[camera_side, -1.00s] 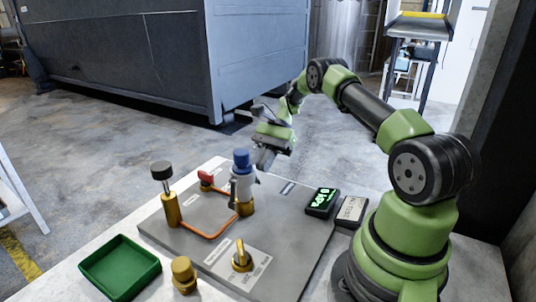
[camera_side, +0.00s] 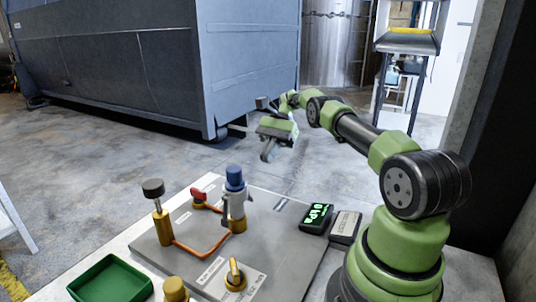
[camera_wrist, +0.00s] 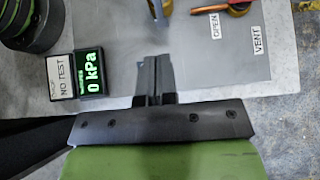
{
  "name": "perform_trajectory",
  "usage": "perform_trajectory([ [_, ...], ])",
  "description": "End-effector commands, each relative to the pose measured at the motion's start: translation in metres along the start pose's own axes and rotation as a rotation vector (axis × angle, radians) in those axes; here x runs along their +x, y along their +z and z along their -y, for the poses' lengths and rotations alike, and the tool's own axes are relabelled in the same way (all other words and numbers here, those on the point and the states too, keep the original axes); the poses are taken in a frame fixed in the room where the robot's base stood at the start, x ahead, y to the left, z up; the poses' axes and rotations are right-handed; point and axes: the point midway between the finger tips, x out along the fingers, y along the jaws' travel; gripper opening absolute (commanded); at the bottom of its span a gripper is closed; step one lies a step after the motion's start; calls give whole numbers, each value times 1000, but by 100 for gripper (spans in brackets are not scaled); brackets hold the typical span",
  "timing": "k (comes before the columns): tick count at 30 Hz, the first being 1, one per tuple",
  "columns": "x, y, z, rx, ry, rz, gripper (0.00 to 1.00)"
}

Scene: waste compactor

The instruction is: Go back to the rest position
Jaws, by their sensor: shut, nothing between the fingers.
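My gripper (camera_side: 268,152) is raised beyond the far edge of the grey panel (camera_side: 283,247), apart from everything on it. In the wrist view its fingers (camera_wrist: 154,75) are together, with nothing between them. The panel carries a blue-capped valve (camera_side: 235,180), a red-handled valve (camera_side: 199,195), a black-knobbed brass post (camera_side: 154,190) and a yellow-handled brass valve (camera_side: 235,275). An orange pipe runs between the fittings.
A green display (camera_side: 316,217) reads 0 kPa in the wrist view, next to a "NO TEST" box (camera_side: 345,227). A green tray (camera_side: 110,280) and brass knob (camera_side: 175,289) sit at the front. A large grey container (camera_side: 160,70) stands behind; floor between is clear.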

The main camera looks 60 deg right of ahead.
Motion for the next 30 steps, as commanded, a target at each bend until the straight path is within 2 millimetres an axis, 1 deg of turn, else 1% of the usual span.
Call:
perform_trajectory([
  [5,0,0,0,-1,0,-1,0],
  [7,-2,4,2,-12,5,-10,0],
  [8,-3,8,3,-22,9,-20,0],
  [11,-9,29,9,-81,36,-71,0],
  [14,-17,64,15,-179,73,-155,0],
  [16,-20,92,16,-258,99,-222,0],
  [18,-22,120,15,-339,120,-288,0],
  [20,-22,143,12,-410,134,-344,0],
  [21,-21,158,9,-456,141,-380,0],
  [23,-18,181,2,-526,149,-432,0],
  [24,-17,195,-4,-574,152,-468,0],
  [26,-13,215,-14,-644,153,-520,0],
  [27,-10,227,-21,-691,152,-553,0],
  [30,-1,254,-43,-812,142,-634,0],
])
